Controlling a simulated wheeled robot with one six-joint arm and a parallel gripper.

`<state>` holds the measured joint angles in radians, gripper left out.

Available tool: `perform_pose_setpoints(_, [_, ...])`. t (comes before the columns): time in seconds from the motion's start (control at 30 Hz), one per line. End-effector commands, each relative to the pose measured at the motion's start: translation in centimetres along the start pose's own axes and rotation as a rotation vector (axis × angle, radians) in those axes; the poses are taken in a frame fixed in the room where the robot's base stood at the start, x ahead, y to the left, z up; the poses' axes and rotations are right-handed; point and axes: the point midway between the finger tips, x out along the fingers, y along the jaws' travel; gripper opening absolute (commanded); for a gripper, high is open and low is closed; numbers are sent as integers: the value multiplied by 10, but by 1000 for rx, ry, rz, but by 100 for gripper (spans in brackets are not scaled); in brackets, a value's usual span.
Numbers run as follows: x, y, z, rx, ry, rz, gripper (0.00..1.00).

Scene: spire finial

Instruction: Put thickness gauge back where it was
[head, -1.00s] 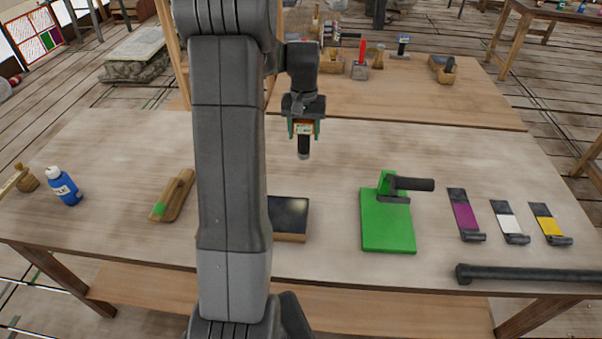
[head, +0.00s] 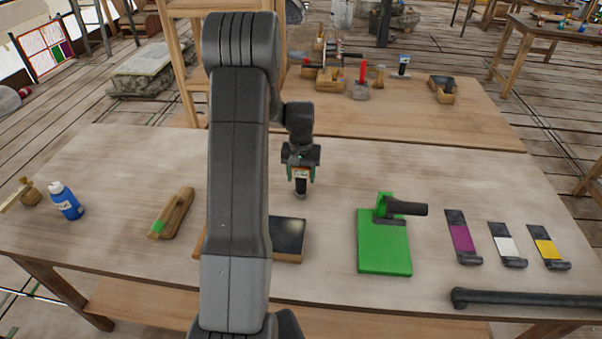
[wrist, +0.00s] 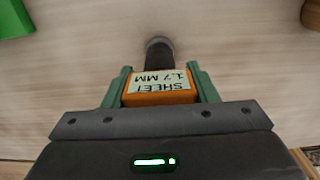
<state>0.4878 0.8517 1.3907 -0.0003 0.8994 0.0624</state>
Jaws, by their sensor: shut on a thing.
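My gripper (head: 301,174) is shut on an orange block with a pale label reading "SHEET 1.7 MM" (wrist: 160,86), which looks like the thickness gauge. The label appears upside down in the wrist view. A dark cylindrical part with a grey rounded end (wrist: 158,48) extends from the block. In the head view this dark part (head: 301,187) points down over the middle of the table (head: 340,170), behind a dark-topped wooden block (head: 289,238). I cannot tell whether its end touches the tabletop.
A green plate with a black-handled clamp (head: 384,250) lies to the right, then purple (head: 461,238), white (head: 506,244) and yellow (head: 546,248) strips and a dark bar (head: 530,298). A wooden piece (head: 173,214) and blue bottle (head: 66,202) are left. My arm hides part of the table.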

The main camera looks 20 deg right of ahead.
Motion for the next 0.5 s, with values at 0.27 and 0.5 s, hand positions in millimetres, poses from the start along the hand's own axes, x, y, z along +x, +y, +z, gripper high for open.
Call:
perform_pose_setpoints(0.27, [4, 0, 0, 0, 1, 0, 25])
perform_pose_setpoints(0.5, [2, 0, 0, 0, 1, 0, 74])
